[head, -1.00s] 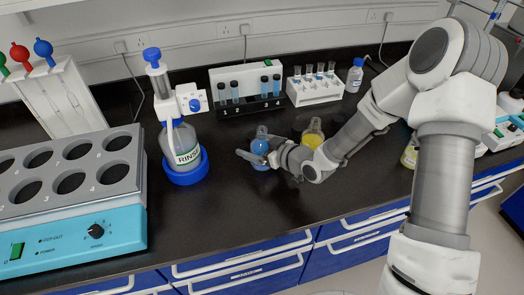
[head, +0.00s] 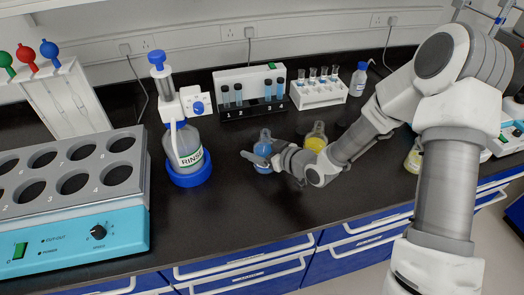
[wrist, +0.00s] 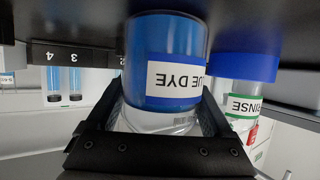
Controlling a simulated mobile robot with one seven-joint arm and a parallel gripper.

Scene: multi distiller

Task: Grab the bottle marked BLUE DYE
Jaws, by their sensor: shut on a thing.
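The BLUE DYE bottle (head: 264,154) holds blue liquid and stands on the black bench in the head view. In the wrist view the bottle (wrist: 165,75) appears upside down, with its white and blue label reading BLUE DYE partly in sight. My gripper (head: 262,160) reaches it from the right, low over the bench. In the wrist view its black fingers (wrist: 160,135) lie on both sides of the bottle and are shut on it. I cannot tell whether the bottle's base touches the bench.
A yellow-liquid bottle (head: 316,140) stands just behind my wrist. The RINSE bottle (head: 184,148) with its blue base is to the left. A vial rack (head: 250,112) and a white tube rack (head: 318,95) stand behind. The bench front is clear.

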